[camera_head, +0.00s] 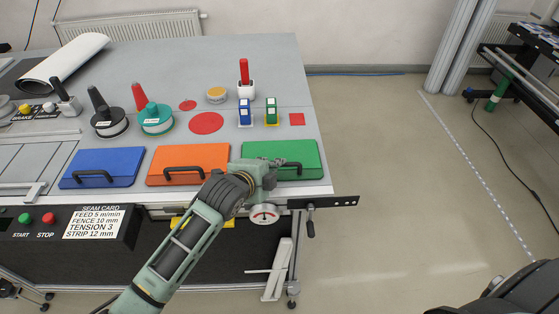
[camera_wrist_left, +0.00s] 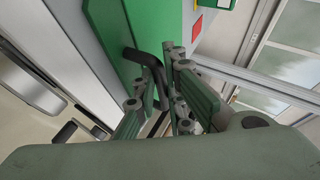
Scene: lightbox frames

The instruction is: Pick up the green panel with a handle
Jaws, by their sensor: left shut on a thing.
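The green panel (camera_head: 303,152) lies flat at the right front of the grey table in the head view, the rightmost of three coloured panels. It also shows in the left wrist view (camera_wrist_left: 155,25). Its black handle (camera_wrist_left: 149,60) runs between the fingers of my left gripper (camera_wrist_left: 168,88), which is shut on it. In the head view my left gripper (camera_head: 272,173) covers the handle's left part. The panel appears to rest on the table. My right gripper is not in view.
An orange panel (camera_head: 190,157) and a blue panel (camera_head: 103,160) lie to the left. Blue (camera_head: 245,112) and green (camera_head: 271,111) small stands, a red-handled tool (camera_head: 244,78) and red discs (camera_head: 206,123) are behind. A dial (camera_head: 264,215) and a black bar (camera_head: 335,201) sit at the front edge.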

